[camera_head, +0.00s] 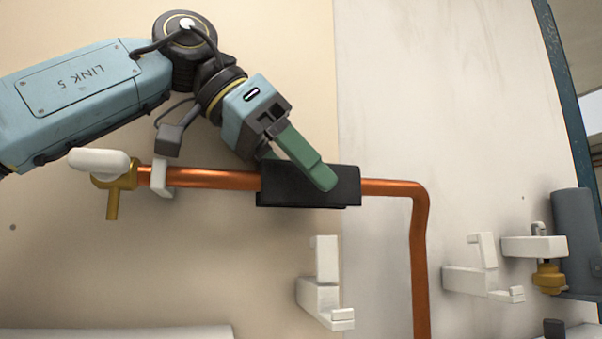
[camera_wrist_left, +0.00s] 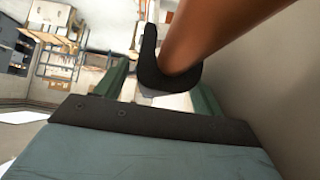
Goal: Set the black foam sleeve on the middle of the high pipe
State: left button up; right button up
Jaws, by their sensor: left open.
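The black foam sleeve (camera_head: 345,187) sits on the horizontal high copper pipe (camera_head: 215,179), around the middle of its run. In the left wrist view the sleeve (camera_wrist_left: 150,65) shows end-on as a black U-shape around the underside of the pipe (camera_wrist_left: 210,30). My left gripper (camera_head: 312,170) is open, with one green finger crossing in front of the sleeve; the other finger is mostly hidden behind. In the wrist view the fingers stand on either side of the sleeve. Whether either touches it I cannot tell. My right gripper is in neither view.
A brass valve with a white handle (camera_head: 98,160) is at the pipe's left end, beside a white clip (camera_head: 161,178). The pipe bends down at the right. White brackets (camera_head: 322,285) (camera_head: 482,270) stick out from the wall below. A grey cylinder (camera_head: 575,235) stands at the far right.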

pick_arm(q)
jog(key=shift+w+d+f, duration=0.1)
jog(key=shift+d+f, duration=0.05)
jog(key=shift+f, duration=0.4)
jog(key=v, duration=0.4)
jog(key=p+v, duration=0.1)
jog(key=v, duration=0.4)
jog(key=p+v, duration=0.1)
jog(key=v, duration=0.3)
jog(key=shift+r, duration=0.5)
jog(key=shift+s+a+r, duration=0.2)
jog(key=shift+s+a, duration=0.05)
jog(key=shift+a, duration=0.05)
